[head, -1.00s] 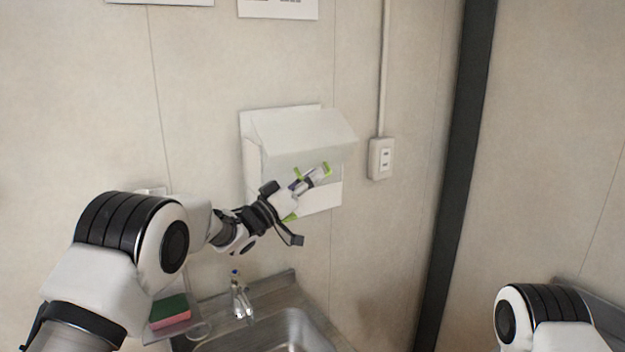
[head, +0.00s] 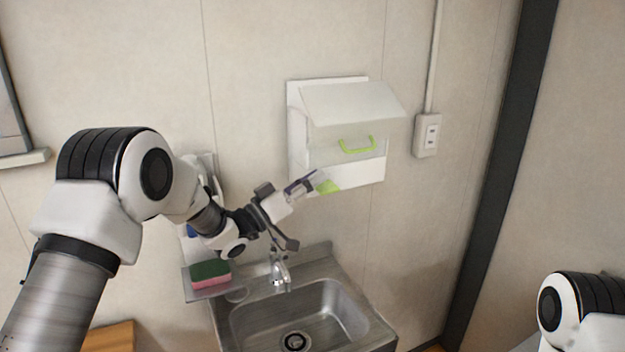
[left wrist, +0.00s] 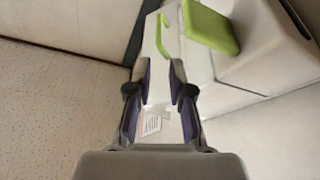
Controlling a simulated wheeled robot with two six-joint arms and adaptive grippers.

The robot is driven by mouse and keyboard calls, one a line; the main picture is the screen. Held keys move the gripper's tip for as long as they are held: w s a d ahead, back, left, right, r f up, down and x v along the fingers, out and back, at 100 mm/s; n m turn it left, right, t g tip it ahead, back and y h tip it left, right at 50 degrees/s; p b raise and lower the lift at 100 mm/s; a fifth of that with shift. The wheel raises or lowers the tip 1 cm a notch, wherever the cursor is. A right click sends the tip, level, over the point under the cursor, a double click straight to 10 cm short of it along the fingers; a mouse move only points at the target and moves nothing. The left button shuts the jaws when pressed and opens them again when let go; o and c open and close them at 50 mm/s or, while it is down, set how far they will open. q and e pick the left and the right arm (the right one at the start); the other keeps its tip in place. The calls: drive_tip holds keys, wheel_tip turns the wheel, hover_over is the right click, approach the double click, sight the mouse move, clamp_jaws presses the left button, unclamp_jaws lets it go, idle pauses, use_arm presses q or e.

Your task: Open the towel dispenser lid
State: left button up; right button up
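The white towel dispenser (head: 366,172) hangs on the wall. Its sloped lid (head: 350,102) juts forward at the top, and a green handle (head: 357,145) sits on the front panel below. A green piece (head: 328,187) shows at the lower left of the dispenser, near my fingertips. My left gripper (head: 312,184) is at the lower left of the dispenser, apart from the handle. In the left wrist view its purple-padded fingers (left wrist: 162,80) stand apart with nothing between them; a green handle (left wrist: 163,35) and a green block (left wrist: 210,28) lie beyond. My right gripper is out of view.
A steel sink (head: 300,315) with a faucet (head: 279,272) is below. A green and pink sponge (head: 210,274) lies on a small shelf at its left. A wall outlet (head: 427,135) is right of the dispenser. The wall farther right is clear.

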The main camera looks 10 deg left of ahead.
use_arm(q)
drive_tip(key=shift+d, duration=0.1)
drive_tip(key=n+y+p, duration=0.3)
drive_tip(key=n+y, duration=0.4)
drive_tip(key=n, duration=0.9)
approach(362, 150)
drive_tip(key=x, duration=0.3)
drive_tip(key=p+x, duration=0.3)
drive_tip(key=x, duration=0.4)
drive_tip(key=shift+w, duration=0.25)
drive_tip(key=shift+c, duration=0.7)
drive_tip(key=shift+f, duration=0.1)
clamp_jaws()
